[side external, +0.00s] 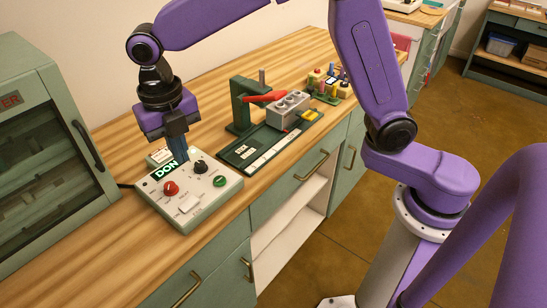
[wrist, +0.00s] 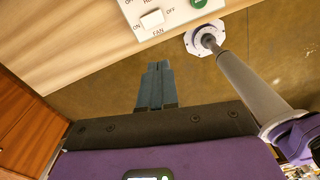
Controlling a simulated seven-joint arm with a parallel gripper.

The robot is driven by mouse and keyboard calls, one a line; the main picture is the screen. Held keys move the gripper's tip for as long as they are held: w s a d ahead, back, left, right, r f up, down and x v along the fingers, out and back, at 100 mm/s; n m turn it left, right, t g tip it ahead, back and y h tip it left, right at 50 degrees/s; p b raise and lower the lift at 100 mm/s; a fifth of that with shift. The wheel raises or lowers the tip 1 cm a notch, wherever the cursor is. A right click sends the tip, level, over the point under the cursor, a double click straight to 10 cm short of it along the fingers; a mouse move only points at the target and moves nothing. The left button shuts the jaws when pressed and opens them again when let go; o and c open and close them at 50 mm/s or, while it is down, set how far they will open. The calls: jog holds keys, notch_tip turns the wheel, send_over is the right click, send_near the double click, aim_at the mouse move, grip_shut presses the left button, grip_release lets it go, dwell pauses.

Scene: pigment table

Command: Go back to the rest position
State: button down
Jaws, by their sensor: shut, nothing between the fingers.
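My gripper (side external: 180,158) points down over the white control box (side external: 181,221) on the wooden table. Its fingers are together and empty, and the wrist view shows them closed too (wrist: 158,64). The box has a red knob (side external: 171,188), a black knob (side external: 200,167), a green button (side external: 220,181) and a white rocker switch (side external: 190,204). The switch, labelled FAN with ON and OFF, also shows in the wrist view (wrist: 152,19). A lit display (side external: 166,171) reads "DON", its right end covered by the fingers. I cannot tell whether the fingertips touch the box.
A green cabinet with a glass door (side external: 38,165) stands at the left. Right of the box is a green press (side external: 240,108) with a red handle and a grey block (side external: 291,105). Several small bottles (side external: 327,82) stand farther back. Bare wood (side external: 105,235) lies in front of the cabinet.

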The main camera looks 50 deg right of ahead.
jog(key=s+d+f+m, duration=0.2)
jog(key=s+d+m, duration=1.9)
jog(key=s+d, duration=0.3)
jog(key=n+h, duration=0.1)
jog(key=n, duration=2.3)
send_over(194, 200)
jog(key=a, duration=0.3)
jog(key=f, duration=0.4)
jog(key=d+f, duration=0.1)
jog(key=f, duration=0.3)
jog(key=d+f, duration=0.1)
jog(key=f, duration=0.3)
jog(key=shift+d+f, duration=0.2)
jog(key=shift+f, duration=0.1)
